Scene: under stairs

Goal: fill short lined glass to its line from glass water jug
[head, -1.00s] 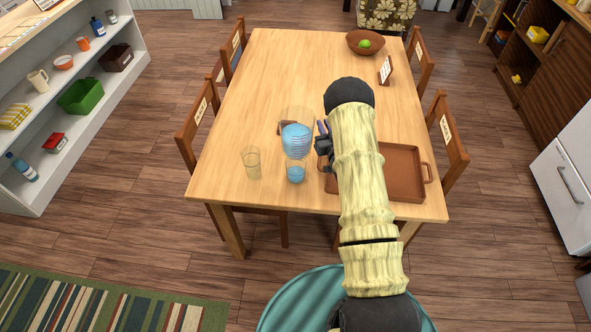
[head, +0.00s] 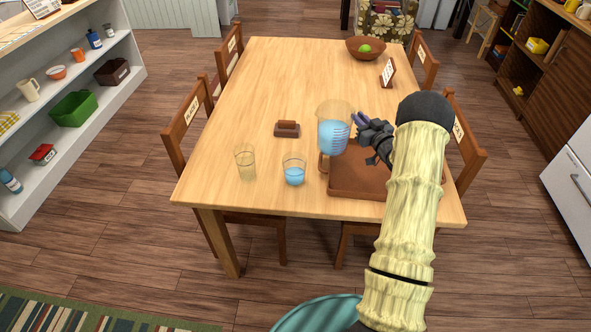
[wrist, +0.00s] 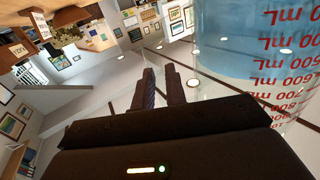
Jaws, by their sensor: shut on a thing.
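The glass water jug (head: 334,133), part full of blue water, is held over the tray's left side, roughly upright. My gripper (head: 362,122) is at its right side, shut on it; the exact grip is hard to see. In the wrist view the jug (wrist: 250,45) fills the upper right with red mL marks, beside my gripper's fingers (wrist: 160,85). The short lined glass (head: 294,171) stands upright on the table, left of the tray, with blue water in its lower part. Its line is too small to make out against the water level.
A taller clear glass (head: 245,163) stands left of the short glass. A brown block-like object (head: 287,129) lies behind them. The brown tray (head: 350,186) is to the right, partly behind my arm. A bowl (head: 366,48) and small sign (head: 388,72) are farther back.

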